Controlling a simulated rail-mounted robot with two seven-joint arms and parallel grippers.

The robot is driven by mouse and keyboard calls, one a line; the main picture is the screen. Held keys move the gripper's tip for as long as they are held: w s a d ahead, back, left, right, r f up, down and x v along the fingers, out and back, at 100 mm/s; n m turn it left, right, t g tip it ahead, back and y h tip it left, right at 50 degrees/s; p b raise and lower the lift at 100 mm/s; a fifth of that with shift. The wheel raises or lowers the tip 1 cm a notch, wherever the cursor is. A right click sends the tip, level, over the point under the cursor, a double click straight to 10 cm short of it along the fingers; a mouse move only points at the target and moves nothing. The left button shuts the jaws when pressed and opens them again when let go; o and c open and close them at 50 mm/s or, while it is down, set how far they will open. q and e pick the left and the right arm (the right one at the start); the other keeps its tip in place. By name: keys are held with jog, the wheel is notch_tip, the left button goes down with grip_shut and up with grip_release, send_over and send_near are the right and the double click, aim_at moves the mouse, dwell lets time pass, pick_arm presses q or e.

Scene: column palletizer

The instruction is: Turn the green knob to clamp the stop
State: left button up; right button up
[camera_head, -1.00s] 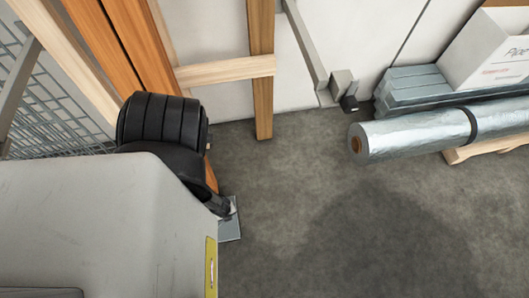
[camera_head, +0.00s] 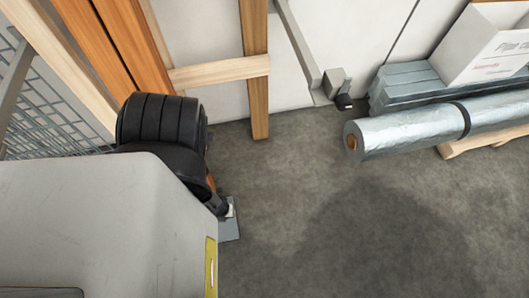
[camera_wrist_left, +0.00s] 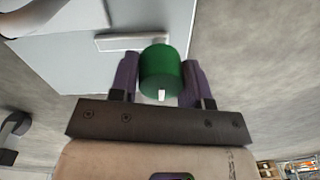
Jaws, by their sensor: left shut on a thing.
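The green knob (camera_wrist_left: 161,70) shows in the left wrist view as a short green cylinder with a white mark on its near edge. My left gripper (camera_wrist_left: 161,75) is shut on it, with one purple finger on each side. Behind the knob is a pale grey panel (camera_wrist_left: 60,50) with a light raised bar (camera_wrist_left: 130,42). The stop cannot be made out for sure. In the head view neither the knob nor my left gripper's fingers show. My right gripper is in neither view.
In the head view, an orange upright (camera_head: 105,40) and wooden framing (camera_head: 255,70) stand at the upper left, beside wire mesh (camera_head: 45,105). A silver wrapped roll (camera_head: 410,132) and a white box (camera_head: 490,50) are at the right. The grey floor between is clear.

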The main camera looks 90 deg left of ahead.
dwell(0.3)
pick_arm(q)
jog(key=o, duration=0.9)
jog(key=shift+c, duration=0.2)
jog(key=o, duration=0.4)
jog(key=r+p, duration=0.7)
jog(key=r, duration=0.2)
jog(key=r+p, duration=0.4)
jog(key=shift+s+r+p, duration=0.25)
jog(key=shift+r+p, duration=0.05)
jog(key=shift+r, duration=0.05)
